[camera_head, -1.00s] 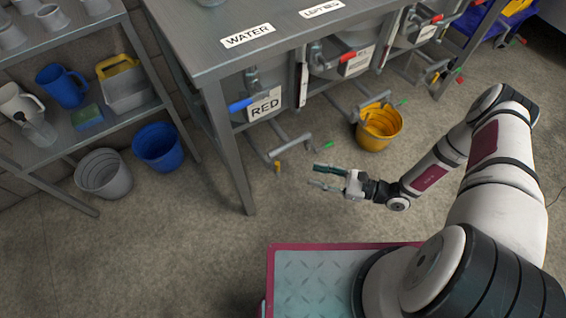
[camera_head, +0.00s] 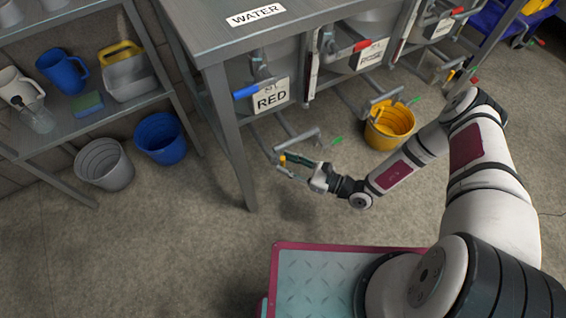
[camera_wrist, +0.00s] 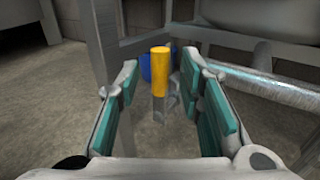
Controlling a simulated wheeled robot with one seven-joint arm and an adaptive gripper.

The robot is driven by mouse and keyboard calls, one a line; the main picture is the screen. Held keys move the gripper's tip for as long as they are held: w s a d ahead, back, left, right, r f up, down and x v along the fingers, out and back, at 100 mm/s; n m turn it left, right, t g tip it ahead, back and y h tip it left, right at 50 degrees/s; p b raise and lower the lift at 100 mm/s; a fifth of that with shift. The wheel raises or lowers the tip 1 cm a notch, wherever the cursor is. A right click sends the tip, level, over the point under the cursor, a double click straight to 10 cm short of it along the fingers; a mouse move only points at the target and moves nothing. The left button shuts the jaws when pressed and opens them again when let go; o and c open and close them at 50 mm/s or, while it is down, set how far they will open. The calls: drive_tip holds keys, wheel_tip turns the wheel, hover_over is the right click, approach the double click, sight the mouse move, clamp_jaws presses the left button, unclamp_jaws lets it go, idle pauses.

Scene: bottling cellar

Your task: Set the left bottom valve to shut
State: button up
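The left bottom valve has a small yellow handle (camera_head: 282,159) at the low pipe end under the tank with the RED sign (camera_head: 271,97). In the wrist view the yellow handle (camera_wrist: 159,73) stands upright between the two teal-padded fingers, with visible gaps on both sides. My gripper (camera_head: 287,165) is open and empty, at the handle; its fingers also show in the wrist view (camera_wrist: 160,88). I cannot tell whether the fingertips reach fully past the handle. The valve body below the handle is partly hidden in the head view.
A blue lever (camera_head: 246,91) sits higher on the same tank. A low pipe (camera_head: 297,138) runs close by my gripper. A green handle (camera_head: 337,140) and a yellow bucket (camera_head: 390,127) are to the right. The table leg (camera_head: 238,165) stands left; the floor in front is clear.

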drive_tip(key=shift+x, duration=1.05)
clamp_jaws()
